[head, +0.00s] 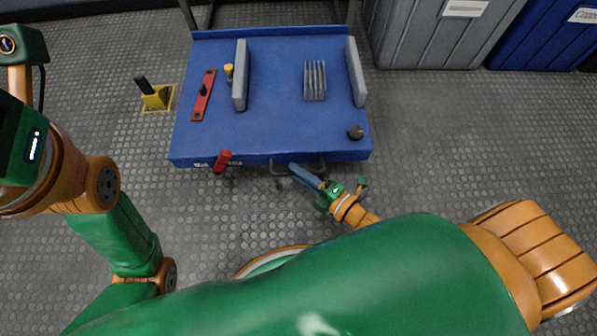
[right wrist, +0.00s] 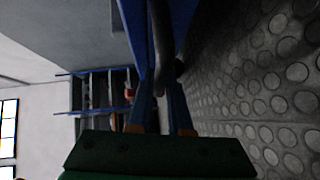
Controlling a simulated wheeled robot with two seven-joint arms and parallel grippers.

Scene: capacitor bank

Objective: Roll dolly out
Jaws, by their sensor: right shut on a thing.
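The dolly (head: 273,135) is a flat blue platform in the upper middle of the head view. A dark bar handle (head: 319,169) runs along its near edge. My right gripper (head: 297,171) is at this handle and shut on it. In the right wrist view, the dark handle bar (right wrist: 161,45) passes between the blue fingers of my right gripper (right wrist: 163,102). A red lever (head: 222,161) sits on the near edge, left of the handle. My left arm shows at the left, but its gripper is out of view.
A yellow block with a black lever (head: 154,96) stands left on the floor. Grey (head: 425,40) and blue (head: 550,38) bins stand upper right. Studded floor right of the dolly is clear.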

